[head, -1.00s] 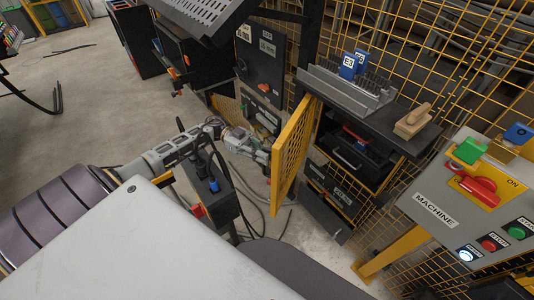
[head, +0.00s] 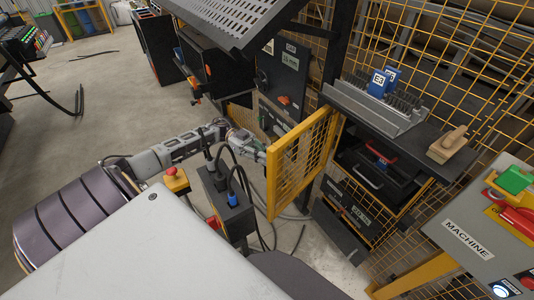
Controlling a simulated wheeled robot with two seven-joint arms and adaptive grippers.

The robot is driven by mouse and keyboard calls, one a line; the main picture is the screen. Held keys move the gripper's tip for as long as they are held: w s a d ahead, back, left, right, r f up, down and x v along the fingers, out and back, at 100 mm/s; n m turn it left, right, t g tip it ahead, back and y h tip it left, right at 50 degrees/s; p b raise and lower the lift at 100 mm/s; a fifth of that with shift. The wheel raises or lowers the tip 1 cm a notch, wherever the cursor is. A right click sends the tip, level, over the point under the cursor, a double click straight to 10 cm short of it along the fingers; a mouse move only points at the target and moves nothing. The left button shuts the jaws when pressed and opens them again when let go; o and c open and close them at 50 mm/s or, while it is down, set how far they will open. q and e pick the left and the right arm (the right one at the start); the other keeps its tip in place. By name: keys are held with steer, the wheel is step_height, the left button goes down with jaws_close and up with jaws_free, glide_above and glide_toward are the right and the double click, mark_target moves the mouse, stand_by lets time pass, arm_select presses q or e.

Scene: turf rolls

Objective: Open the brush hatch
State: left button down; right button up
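A yellow-framed mesh door (head: 301,160), likely the brush hatch, stands swung out from the dark cabinet below the shelf. Its hinge side is at the right, against the cabinet, and its free edge points left. My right gripper is not in view.
A wooden brush (head: 447,145) and a grey slotted rack (head: 372,103) with blue tags sit on the shelf above the opening. A grey machine panel (head: 470,235) is at the right. A dark box with cables (head: 228,205) stands near my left arm.

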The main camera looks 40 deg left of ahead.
arm_select(q)
steer(key=shift+w+r, duration=0.1)
steer(key=shift+r, duration=0.2)
steer(key=c, duration=1.5)
jaws_free()
steer(key=shift+d+f, duration=0.1)
steer(key=shift+a+f, duration=0.1)
steer(key=shift+a, duration=0.1)
steer(key=shift+a, duration=5.8)
